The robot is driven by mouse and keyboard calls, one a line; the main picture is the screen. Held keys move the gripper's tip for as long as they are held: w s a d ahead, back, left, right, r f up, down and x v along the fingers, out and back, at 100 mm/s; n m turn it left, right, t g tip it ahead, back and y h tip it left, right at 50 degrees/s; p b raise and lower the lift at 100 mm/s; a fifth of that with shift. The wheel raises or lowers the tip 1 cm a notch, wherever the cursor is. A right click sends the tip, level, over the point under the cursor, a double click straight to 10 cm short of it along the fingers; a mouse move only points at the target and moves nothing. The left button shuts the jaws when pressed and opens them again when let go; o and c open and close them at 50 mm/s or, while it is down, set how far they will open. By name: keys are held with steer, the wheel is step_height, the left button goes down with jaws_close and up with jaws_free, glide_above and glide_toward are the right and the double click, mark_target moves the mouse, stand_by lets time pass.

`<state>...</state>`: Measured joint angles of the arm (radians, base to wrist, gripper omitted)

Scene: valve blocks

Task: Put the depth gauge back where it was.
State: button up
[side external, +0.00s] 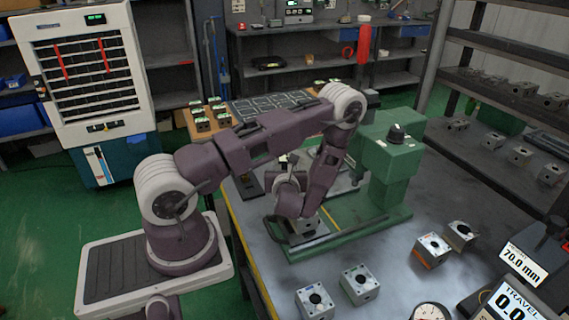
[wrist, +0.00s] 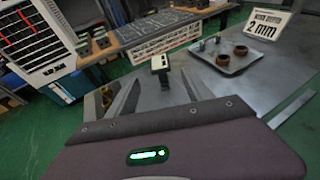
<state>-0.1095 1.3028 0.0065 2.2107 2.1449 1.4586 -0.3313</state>
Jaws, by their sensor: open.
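No object can be identified for sure as the depth gauge. A small dark upright piece with a pale top (wrist: 160,62) stands on the grey bench in the wrist view, beyond my fingers; it may be the gauge, but it is too small to tell. My gripper (wrist: 160,82) has its two grey fingers spread, with nothing visibly held between them. In the side view my wrist hangs low over the bench beside the green press (side external: 385,150), and my fingers are largely hidden. A round white dial (side external: 430,312) is cut off at the bottom edge.
Several grey valve blocks (side external: 360,284) stand on the front of the bench. Displays, one marked TRAVEL (side external: 515,302), stand at the right front. A tray (wrist: 232,68) with two brown rings sits near a 2 mm sign (wrist: 265,28). Bench between blocks and press is clear.

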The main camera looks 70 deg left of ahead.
steer(key=s+d+r+n+g+h, duration=0.1)
steer(key=s+d+r+n+g, duration=0.25)
steer(key=s+r+n, duration=0.5)
steer(key=s+d+r+n+g, duration=0.3)
steer(key=s+r+n+g, duration=0.25)
steer(key=r, duration=0.55)
steer(key=s+d+r+n+t+h, duration=0.1)
steer(key=d+r+n+t+h, duration=0.1)
steer(key=d, duration=0.6)
steer(key=d+r+n+t+h, duration=0.3)
steer(key=d+h, duration=0.3)
steer(key=d, duration=0.2)
steer(key=s+d+r+n+t+h, duration=0.1)
steer(key=d+r+n+t+h, duration=0.1)
steer(key=d, duration=0.6)
steer(key=shift+s+d+r+n+t+h, duration=0.15)
steer(key=shift+s+n+t+h, duration=0.2)
steer(key=shift+n+t+h, duration=0.65)
steer(key=shift+m, duration=0.3)
